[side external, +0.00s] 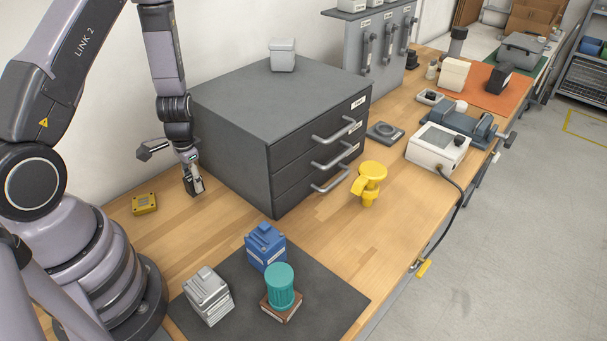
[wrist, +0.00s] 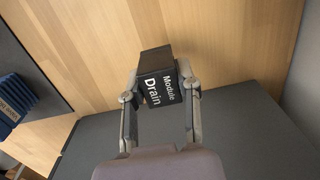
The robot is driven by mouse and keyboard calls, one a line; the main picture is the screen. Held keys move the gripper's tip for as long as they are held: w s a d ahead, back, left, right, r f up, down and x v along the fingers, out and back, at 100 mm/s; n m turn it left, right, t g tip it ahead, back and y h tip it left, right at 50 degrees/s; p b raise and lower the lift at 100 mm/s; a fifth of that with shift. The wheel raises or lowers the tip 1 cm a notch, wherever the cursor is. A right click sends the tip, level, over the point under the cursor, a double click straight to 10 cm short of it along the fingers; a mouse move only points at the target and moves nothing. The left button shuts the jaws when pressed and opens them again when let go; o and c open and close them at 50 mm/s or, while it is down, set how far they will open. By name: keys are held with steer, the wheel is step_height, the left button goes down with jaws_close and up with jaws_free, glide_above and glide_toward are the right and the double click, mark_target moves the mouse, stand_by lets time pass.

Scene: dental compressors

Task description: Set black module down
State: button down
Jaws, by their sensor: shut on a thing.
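The black module (wrist: 158,88), a small dark box with white lettering reading "Drain Module", is between the two fingers of my gripper (wrist: 160,96) in the wrist view. My gripper is shut on it, with one finger on each side. In the side external view my gripper (side external: 193,186) points down, low over the wooden bench, just left of the grey drawer cabinet (side external: 232,150). The module is small and mostly hidden by the fingers there. I cannot tell whether its underside touches the bench.
A yellow block (side external: 144,204) lies left of my gripper. A dark mat (side external: 335,290) in front holds a blue module (side external: 265,247), a grey-white module (side external: 208,296) and a teal-topped cylinder (side external: 280,285). A yellow fitting (side external: 369,182) stands right of the cabinet. Bare bench lies between gripper and mat.

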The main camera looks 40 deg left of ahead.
mark_target(201, 205)
steer(key=shift+d+f, duration=0.1)
steer(key=shift+f, duration=2.05)
steer(key=shift+f, duration=0.15)
steer(key=c, duration=0.8)
jaws_free()
